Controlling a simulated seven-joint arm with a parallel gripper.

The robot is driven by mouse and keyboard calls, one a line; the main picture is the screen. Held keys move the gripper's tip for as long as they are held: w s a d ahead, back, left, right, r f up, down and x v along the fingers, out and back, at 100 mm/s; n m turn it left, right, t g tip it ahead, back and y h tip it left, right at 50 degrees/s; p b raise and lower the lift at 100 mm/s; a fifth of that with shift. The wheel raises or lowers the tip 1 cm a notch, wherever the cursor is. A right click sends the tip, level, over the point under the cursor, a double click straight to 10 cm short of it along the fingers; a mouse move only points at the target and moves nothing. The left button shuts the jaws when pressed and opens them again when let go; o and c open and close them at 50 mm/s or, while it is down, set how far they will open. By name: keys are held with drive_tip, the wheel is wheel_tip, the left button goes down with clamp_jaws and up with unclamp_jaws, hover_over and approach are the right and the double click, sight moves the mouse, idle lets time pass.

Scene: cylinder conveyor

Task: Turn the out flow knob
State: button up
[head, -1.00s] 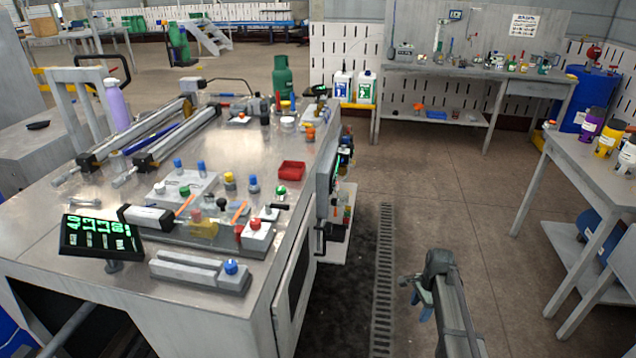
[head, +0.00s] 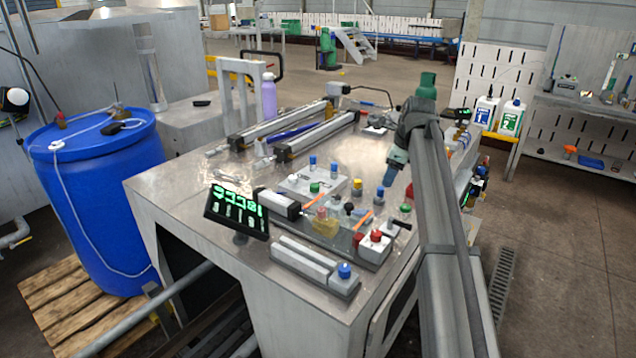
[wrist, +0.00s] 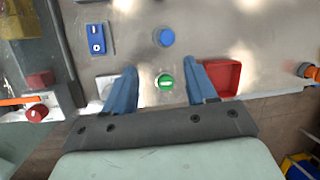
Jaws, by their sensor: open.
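No readable label marks the out flow knob. A small round green knob (wrist: 165,82) with a pale bar across its top shows between my fingers in the wrist view. It also shows on the table in the head view (head: 405,207). My gripper (wrist: 161,68) is open, with one blue finger on each side of this knob. Whether the fingers touch it cannot be told. In the head view my gripper (head: 392,172) points down above the table's right part. A red knob (wrist: 36,114) on a white block is at the wrist view's left; it also shows in the head view (head: 376,236).
A blue round piece (wrist: 165,37) lies just beyond the fingers. A red tray (wrist: 228,76) is close beside the right finger. The steel table (head: 330,300) carries several small blocks and cylinders, a display (head: 237,211) and two long rails. A blue barrel (head: 97,205) stands left.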

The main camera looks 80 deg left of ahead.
wheel_tip(320, 180, up, 6)
drive_tip(key=m+g, duration=0.2)
hover_over(315, 185)
drive_tip(key=w+d, duration=0.4)
drive_tip(key=x, duration=1.3)
drive_tip(key=shift+s+d+f, duration=0.1)
drive_tip(key=shift+s+f, duration=0.05)
drive_tip(key=shift+f, duration=0.1)
clamp_jaws()
drive_tip(key=shift+n, duration=0.3)
